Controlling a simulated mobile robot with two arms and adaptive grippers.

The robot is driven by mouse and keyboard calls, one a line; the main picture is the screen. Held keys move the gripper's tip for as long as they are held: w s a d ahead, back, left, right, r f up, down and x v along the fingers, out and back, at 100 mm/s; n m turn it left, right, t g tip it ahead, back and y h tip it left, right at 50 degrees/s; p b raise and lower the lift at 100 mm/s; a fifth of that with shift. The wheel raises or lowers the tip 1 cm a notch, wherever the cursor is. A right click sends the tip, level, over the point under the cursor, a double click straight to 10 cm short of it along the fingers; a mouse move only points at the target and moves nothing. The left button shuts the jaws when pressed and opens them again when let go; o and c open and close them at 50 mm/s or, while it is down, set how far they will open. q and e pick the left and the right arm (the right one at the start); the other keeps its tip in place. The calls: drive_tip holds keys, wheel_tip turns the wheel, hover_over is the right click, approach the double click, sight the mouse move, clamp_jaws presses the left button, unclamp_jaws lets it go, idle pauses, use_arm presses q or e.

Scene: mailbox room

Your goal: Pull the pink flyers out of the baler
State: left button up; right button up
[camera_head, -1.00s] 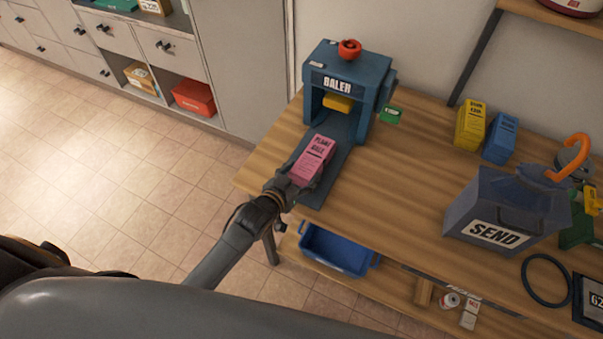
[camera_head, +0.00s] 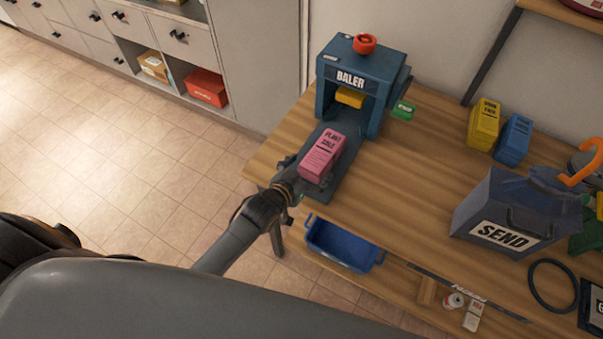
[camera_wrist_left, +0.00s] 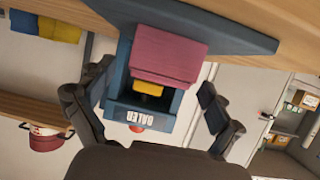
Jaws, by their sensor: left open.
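The pink flyers (camera_head: 322,155) form a labelled bundle lying on the flat tongue of the blue baler (camera_head: 352,84), in front of its opening. The baler stands at the table's left end, with a red knob on top and a yellow block inside. My left gripper (camera_head: 298,172) is at the near left end of the bundle, its fingers partly hidden. In the left wrist view the open gripper (camera_wrist_left: 150,110) has its fingers apart, with the pink bundle (camera_wrist_left: 168,52) ahead between them, not clasped. The baler (camera_wrist_left: 148,112) shows behind it. My right gripper is not in view.
The wooden table (camera_head: 400,180) has free room right of the baler. A SEND box (camera_head: 508,215), a yellow packet (camera_head: 483,124) and a blue packet (camera_head: 513,139) stand on the right. A blue bin (camera_head: 342,245) sits below the table's front edge.

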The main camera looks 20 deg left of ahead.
use_arm(q)
drive_tip(key=v, duration=1.1)
drive_tip(key=shift+s, duration=0.3)
drive_tip(key=shift+a, duration=0.1)
drive_tip(key=s+a+f+g+y+b, duration=0.15)
drive_tip(key=s+f, duration=0.25)
drive_tip(key=f, duration=0.7)
drive_tip(key=s+a+f+g+b, duration=0.1)
drive_tip(key=s+a+f+g, duration=0.2)
drive_tip(key=f, duration=0.8)
drive_tip(key=s+f+g+y+b, duration=0.15)
drive_tip(key=s+f, duration=0.25)
drive_tip(key=f, duration=0.7)
drive_tip(key=s+a+f+g+b, duration=0.1)
drive_tip(key=s+f+g, duration=0.2)
drive_tip(key=s+f, duration=0.5)
drive_tip(key=s+a+f+g+b, duration=0.1)
drive_tip(key=s+f+g, duration=0.2)
drive_tip(key=s+f, duration=0.5)
drive_tip(key=s, duration=0.7)
drive_tip(key=shift+a+f+b, duration=0.15)
drive_tip(key=shift+a+b, duration=0.05)
drive_tip(key=shift+b, duration=0.15)
